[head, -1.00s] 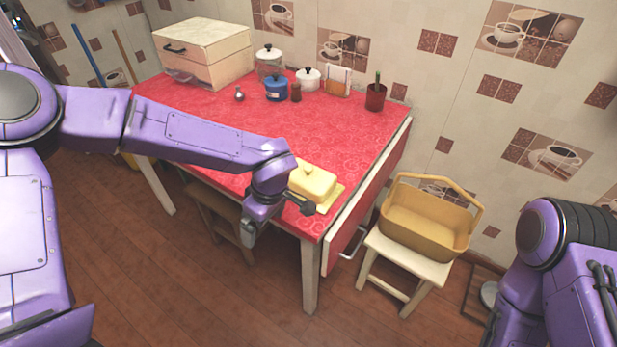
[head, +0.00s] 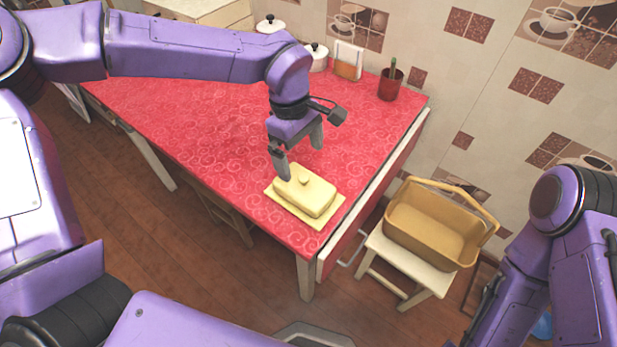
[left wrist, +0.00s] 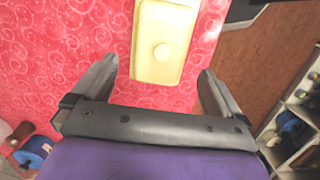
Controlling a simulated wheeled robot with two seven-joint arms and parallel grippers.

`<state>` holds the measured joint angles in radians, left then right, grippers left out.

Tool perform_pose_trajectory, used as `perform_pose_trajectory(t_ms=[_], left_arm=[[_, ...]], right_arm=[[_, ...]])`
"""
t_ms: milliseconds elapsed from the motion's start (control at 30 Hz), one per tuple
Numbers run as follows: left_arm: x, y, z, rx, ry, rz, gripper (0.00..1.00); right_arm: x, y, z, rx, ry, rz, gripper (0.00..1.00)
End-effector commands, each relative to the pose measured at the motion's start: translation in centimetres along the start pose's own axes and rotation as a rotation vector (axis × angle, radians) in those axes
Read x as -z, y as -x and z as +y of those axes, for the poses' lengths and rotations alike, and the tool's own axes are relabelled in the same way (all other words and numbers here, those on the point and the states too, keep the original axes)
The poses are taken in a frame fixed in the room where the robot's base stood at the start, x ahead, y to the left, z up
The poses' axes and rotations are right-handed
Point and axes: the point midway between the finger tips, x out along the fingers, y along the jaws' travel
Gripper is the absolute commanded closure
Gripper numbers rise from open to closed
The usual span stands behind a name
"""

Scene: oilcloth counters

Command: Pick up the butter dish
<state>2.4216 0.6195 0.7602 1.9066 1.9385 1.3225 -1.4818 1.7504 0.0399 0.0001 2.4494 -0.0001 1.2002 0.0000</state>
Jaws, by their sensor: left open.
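The butter dish (head: 308,190) is pale yellow, with a knobbed lid on a flat rectangular base. It sits upright near the front right corner of the red table. My left gripper (head: 299,160) is open and empty, pointing down just behind and above the dish. In the left wrist view the dish (left wrist: 163,38) lies ahead of the open jaws (left wrist: 158,85), roughly centred between the lines of the two fingers, its knob facing me. I cannot tell from these views whether a fingertip touches the lid. My right arm shows at the right edge, but its gripper is out of view.
The red patterned table (head: 180,125) is clear left of the dish. A yellow basket (head: 436,228) rests on a stool (head: 412,268) to the right.

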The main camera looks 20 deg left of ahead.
Motion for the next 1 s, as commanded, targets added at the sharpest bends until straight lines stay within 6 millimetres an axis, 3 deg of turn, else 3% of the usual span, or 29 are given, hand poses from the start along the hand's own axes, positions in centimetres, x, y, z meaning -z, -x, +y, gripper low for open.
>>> perform_pose_trajectory(t_ms=[100, 267, 500, 767, 800, 1000], left_arm=[[0.2, -2.4, -0.2, 0.003, 0.005, 0.001, 0.0], [0.4, -4.2, -0.3, 0.001, 0.008, 0.002, 0.0], [0.7, -8.3, 0.0, 0.002, 0.006, 0.002, 0.0], [0.6, -9.0, 0.1, -0.001, 0.005, 0.001, 0.0], [0.6, -9.0, 0.1, -0.001, 0.005, 0.001, 0.03], [0.6, -8.9, 0.2, -0.002, 0.004, 0.001, 0.64]], right_arm=[[-0.1, -0.1, 0.0, -0.001, 0.001, -0.002, 1.0], [-0.1, -0.1, 0.0, -0.001, 0.001, -0.001, 1.0], [0.0, 0.1, 0.0, -0.001, 0.0, -0.001, 1.0], [0.0, 0.1, 0.0, -0.001, 0.0, -0.001, 1.0], [0.0, 0.1, 0.0, -0.001, 0.0, -0.001, 1.0], [0.0, 0.1, 0.0, -0.001, 0.0, -0.001, 1.0]])
